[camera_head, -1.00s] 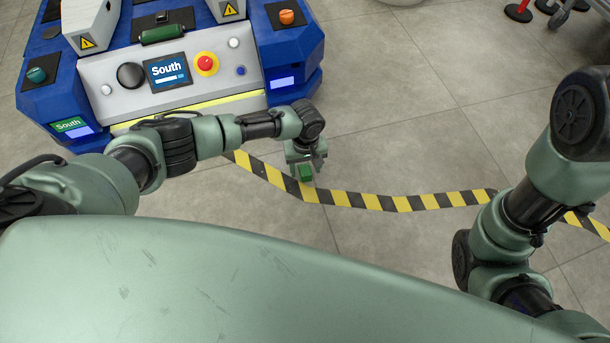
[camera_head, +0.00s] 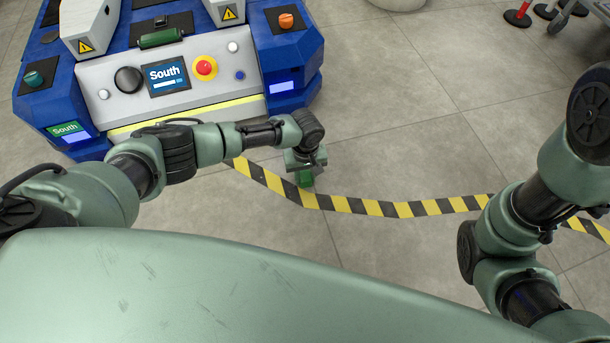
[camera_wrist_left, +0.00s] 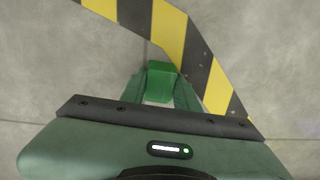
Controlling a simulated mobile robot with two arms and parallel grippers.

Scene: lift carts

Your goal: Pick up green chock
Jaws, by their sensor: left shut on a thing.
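The green chock (camera_head: 305,178) is a small green block, seen low between the fingers of my left gripper (camera_head: 304,172) in the head view. In the left wrist view the chock (camera_wrist_left: 161,68) sits between the two green fingertips of my left gripper (camera_wrist_left: 160,78), which are shut on it. Part of the chock is hidden by the fingers. I cannot tell clearly whether it touches the floor. My right arm shows at the right of the head view, but its gripper is out of the picture.
A blue and grey lift cart (camera_head: 190,75) marked South stands at the upper left, close to my left arm. A yellow and black floor stripe (camera_head: 380,208) runs past the chock.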

